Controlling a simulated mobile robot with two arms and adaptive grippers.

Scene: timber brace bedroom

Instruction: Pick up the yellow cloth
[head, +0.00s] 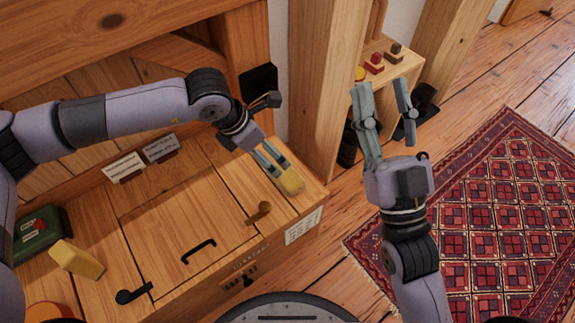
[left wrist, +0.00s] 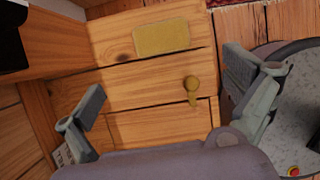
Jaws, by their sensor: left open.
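The yellow cloth (head: 290,182) is a small flat rectangle near the right end of the wooden cabinet top (head: 145,215). In the left wrist view the cloth (left wrist: 161,38) lies flat on the planks, beyond the fingertips. My left gripper (head: 272,162) is open, with its fingers spread wide in the left wrist view (left wrist: 165,98) and nothing between them. In the head view its fingertips are close to the cloth; whether they touch it I cannot tell. My right gripper (head: 382,88) is open and empty, away from the cabinet with its fingers pointing up.
A brass latch (head: 258,211) stands near the cloth and also shows in the left wrist view (left wrist: 192,88). The top also holds a black handle (head: 198,251), small labels (head: 124,167), a pale yellow block (head: 76,260) and a green box (head: 38,234). A timber post (head: 325,90) rises behind.

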